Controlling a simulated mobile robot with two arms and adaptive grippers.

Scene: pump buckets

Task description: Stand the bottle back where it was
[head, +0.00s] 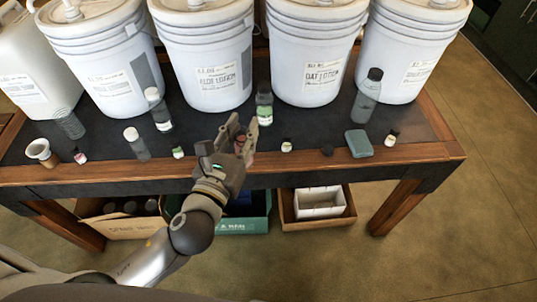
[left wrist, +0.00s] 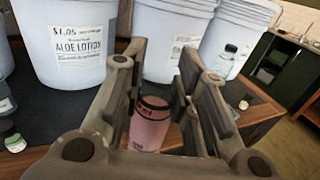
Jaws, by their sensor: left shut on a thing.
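My left gripper (head: 243,126) is over the front edge of the table, in front of the white buckets. In the left wrist view a pink bottle (left wrist: 150,128) with a dark top is between the fingers of this gripper (left wrist: 162,58). The gripper is shut on it. In the head view only a little pink shows between the fingers, and the bottle's base is hidden, so I cannot tell whether it touches the table. My right gripper is not in view.
The wooden table (head: 452,150) has a dark top. A dark bottle (head: 264,103) stands just behind my gripper. A tall grey bottle (head: 367,96) and a teal block (head: 358,143) are to the right. Small bottles stand left. Crates (head: 318,222) sit below.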

